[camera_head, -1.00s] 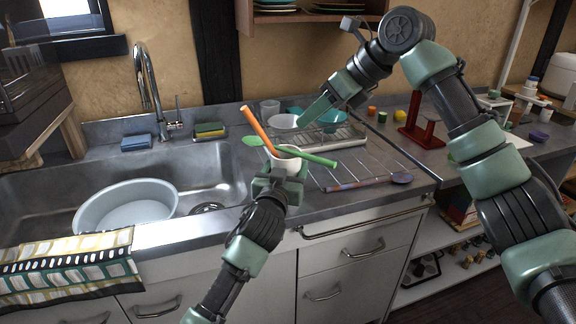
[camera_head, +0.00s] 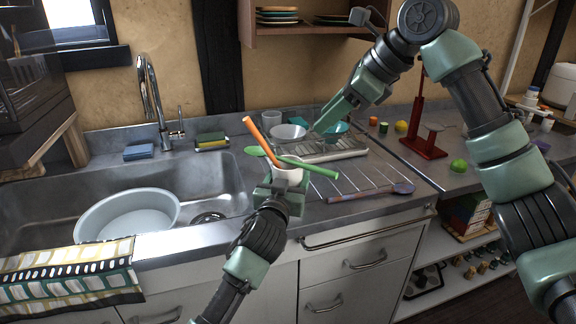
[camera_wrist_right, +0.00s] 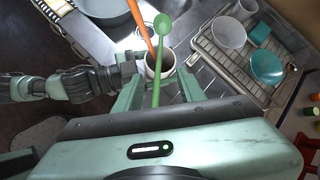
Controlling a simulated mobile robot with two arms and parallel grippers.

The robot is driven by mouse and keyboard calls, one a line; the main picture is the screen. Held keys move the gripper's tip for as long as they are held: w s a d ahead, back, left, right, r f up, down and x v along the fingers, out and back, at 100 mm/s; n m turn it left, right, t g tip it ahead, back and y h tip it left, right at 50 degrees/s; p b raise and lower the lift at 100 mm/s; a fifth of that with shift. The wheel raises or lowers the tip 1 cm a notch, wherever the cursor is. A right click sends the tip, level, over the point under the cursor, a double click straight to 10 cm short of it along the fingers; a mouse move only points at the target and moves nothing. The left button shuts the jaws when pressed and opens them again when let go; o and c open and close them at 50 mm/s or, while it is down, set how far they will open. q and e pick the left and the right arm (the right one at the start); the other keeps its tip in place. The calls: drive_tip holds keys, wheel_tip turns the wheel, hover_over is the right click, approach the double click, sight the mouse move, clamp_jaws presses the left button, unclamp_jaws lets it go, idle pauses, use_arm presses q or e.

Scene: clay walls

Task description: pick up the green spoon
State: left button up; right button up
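The green spoon (camera_head: 318,168) lies slantwise across the top of a white cup (camera_head: 287,176), bowl to the left and handle to the right. An orange utensil (camera_head: 262,142) leans out of the same cup. My left gripper (camera_head: 280,190) is at the cup and appears shut on it, though the contact is partly hidden. My right gripper (camera_head: 322,125) is above and behind the cup, pointing down-left, apart from the spoon. In the right wrist view its two fingers (camera_wrist_right: 158,92) are spread, with the spoon handle (camera_wrist_right: 157,80) showing between them.
A dish rack (camera_head: 335,152) with bowls stands behind the cup. A purple-ended utensil (camera_head: 402,188) lies on the counter at right. A red stand (camera_head: 420,120) is further right. The sink at left holds a pale basin (camera_head: 128,212).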

drive_tip(key=s+n+h, duration=0.1)
drive_tip(key=n, duration=0.4)
drive_tip(key=n+t+h, duration=0.3)
drive_tip(key=n+h, duration=0.2)
drive_tip(key=n, duration=2.4)
approach(320, 170)
drive_tip(key=shift+x, duration=4.3)
clamp_jaws()
